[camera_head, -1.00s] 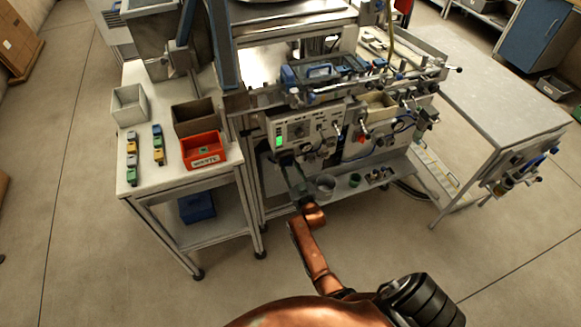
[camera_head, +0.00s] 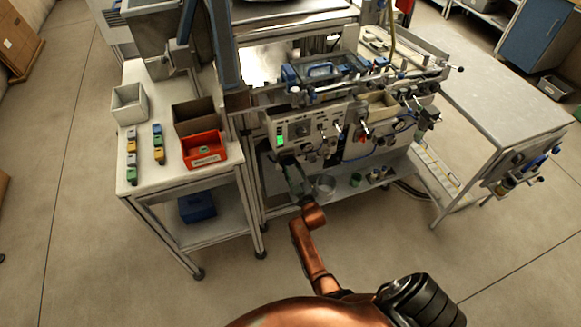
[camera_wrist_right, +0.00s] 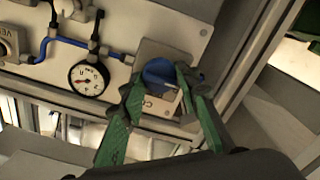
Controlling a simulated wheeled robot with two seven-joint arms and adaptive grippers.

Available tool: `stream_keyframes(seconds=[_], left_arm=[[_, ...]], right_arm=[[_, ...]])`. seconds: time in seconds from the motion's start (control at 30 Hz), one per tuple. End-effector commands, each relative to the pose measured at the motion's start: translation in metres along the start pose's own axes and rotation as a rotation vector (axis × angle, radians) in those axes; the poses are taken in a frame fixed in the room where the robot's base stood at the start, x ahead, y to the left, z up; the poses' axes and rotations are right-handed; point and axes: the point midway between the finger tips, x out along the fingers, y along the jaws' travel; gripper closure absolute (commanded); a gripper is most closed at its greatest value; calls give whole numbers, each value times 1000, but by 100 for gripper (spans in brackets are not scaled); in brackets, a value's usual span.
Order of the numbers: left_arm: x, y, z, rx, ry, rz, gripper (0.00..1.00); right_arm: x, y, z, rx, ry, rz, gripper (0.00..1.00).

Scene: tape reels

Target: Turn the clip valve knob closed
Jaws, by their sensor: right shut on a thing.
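The blue knob (camera_wrist_right: 158,73) sits on a pale square plate with partly hidden lettering, at the right end of the panel in the right wrist view. My right gripper (camera_wrist_right: 160,84) has its two green fingers on either side of this knob and is shut on it. The fingers hide the knob's sides and part of the lettering. In the head view my right gripper (camera_head: 292,168) reaches up to the lower left of the machine's front panel, where the knob is too small to make out. My left gripper is in neither view.
A round gauge (camera_wrist_right: 89,78) and blue tubing (camera_wrist_right: 100,47) are left of the knob. A red bin (camera_head: 204,160), a grey bin (camera_head: 130,104) and small coloured blocks stand on the left table. A lower shelf (camera_head: 340,192) with cups lies below the panel. Floor in front is clear.

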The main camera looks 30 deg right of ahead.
Motion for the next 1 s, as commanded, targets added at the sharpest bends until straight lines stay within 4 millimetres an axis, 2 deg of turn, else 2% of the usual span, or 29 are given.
stream_keyframes(seconds=[0.33, 0.37, 0.6, 0.87, 1.0], left_arm=[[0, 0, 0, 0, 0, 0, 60], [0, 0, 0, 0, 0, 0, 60], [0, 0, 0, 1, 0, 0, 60], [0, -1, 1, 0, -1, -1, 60], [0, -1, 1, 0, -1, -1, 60]], right_arm=[[0, -1, 1, -2, -2, -1, 95], [0, -1, 1, -2, -2, -1, 70], [0, -1, 0, -1, -1, -1, 53], [0, 0, 0, -1, 0, 0, 53], [-11, -1, 1, -2, -2, -1, 53]])
